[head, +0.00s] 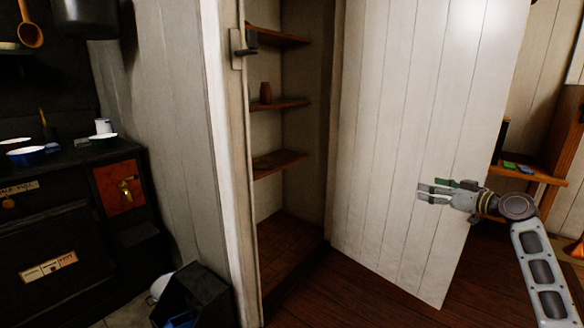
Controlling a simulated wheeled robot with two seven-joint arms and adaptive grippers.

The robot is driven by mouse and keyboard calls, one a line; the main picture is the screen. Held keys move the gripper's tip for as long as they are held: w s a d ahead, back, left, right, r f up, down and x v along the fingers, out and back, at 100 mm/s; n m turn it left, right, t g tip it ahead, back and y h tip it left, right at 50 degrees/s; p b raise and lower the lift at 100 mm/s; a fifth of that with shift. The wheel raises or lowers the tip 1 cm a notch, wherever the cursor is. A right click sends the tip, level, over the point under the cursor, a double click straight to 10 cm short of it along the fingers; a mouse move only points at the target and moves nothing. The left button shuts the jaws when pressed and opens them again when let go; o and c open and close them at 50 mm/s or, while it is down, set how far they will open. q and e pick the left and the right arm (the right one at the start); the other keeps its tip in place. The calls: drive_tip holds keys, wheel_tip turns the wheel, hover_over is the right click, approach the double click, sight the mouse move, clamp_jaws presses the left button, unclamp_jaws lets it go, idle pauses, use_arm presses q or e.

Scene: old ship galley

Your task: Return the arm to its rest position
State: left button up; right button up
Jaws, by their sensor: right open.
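My right arm (536,262) comes in from the lower right, bent at a joint. My right gripper (434,191) points left, with its fingers apart and nothing between them. It shows in front of the white plank door (405,120), near the door's right edge. I cannot tell whether it touches the door. My left gripper is not in view.
A black stove (70,215) with bowls stands left. A dark bin (196,296) sits low by the wall. A wooden shelf (530,173) is at right.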

drive_tip(key=s+a+f+g+h, duration=0.1)
drive_tip(key=s+a+f+g, duration=0.1)
drive_tip(key=s+a+f, duration=0.6)
drive_tip(key=s+a+f+g+h, duration=0.1)
drive_tip(key=s+a+f+g, duration=0.15)
drive_tip(key=f, duration=0.85)
drive_tip(key=s+a+f+g+h, duration=0.1)
drive_tip(key=s+a+f+g, duration=0.1)
drive_tip(key=s+a+f, duration=0.6)
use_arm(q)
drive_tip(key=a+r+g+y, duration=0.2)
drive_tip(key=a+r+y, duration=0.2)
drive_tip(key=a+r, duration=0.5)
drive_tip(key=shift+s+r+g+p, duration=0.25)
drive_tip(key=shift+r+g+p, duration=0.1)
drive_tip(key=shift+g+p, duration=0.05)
use_arm(e)
drive_tip(key=s+a+f+m+g+h, duration=0.1)
drive_tip(key=s+f, duration=0.3)
drive_tip(key=s, duration=0.7)
drive_tip(key=s+a+f+m+g+h, duration=0.2)
drive_tip(key=s+f, duration=0.3)
drive_tip(key=s, duration=0.7)
drive_tip(key=shift+s+a+f+m+g+h, duration=0.2)
drive_tip(key=shift+f+m+g+h, duration=0.1)
drive_tip(key=shift+g+h, duration=0.35)
